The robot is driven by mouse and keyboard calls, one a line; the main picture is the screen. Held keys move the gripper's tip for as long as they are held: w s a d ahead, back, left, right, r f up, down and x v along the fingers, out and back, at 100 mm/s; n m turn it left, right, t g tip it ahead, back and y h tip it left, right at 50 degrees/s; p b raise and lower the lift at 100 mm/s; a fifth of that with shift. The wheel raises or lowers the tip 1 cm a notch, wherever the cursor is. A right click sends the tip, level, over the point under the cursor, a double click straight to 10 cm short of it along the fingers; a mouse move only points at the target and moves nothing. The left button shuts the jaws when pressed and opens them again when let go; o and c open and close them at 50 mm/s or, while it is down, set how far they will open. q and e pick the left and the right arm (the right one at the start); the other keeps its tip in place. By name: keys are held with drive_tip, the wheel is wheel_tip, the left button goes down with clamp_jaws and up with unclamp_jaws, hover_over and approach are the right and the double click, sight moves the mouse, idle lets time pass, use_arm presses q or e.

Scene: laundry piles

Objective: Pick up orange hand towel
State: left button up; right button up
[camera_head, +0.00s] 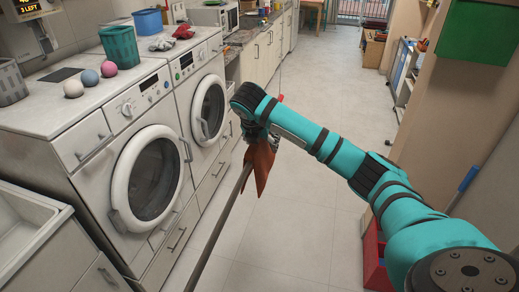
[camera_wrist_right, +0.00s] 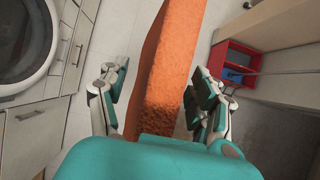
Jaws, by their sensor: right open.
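The orange hand towel (camera_head: 260,165) hangs over a long thin grey rail (camera_head: 218,236) in the head view. In the right wrist view the towel (camera_wrist_right: 168,75) is a long orange strip running up the middle. My right gripper (camera_head: 263,138) is at the top of the towel, and its arm hides part of the cloth. In the right wrist view the right gripper (camera_wrist_right: 160,95) is open, with one finger on each side of the towel and visible gaps to it. My left gripper is in neither view.
Two washing machines (camera_head: 150,172) stand on the left, with coloured balls (camera_head: 90,78) and a green basket (camera_head: 120,46) on top. A red crate (camera_head: 374,256) stands on the floor at the right, partly behind my arm. The floor (camera_head: 330,90) ahead is clear.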

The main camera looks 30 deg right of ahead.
drive_tip(key=shift+f+b, duration=0.25)
drive_tip(key=shift+b, duration=0.15)
idle(0.4)
drive_tip(key=c, duration=1.3)
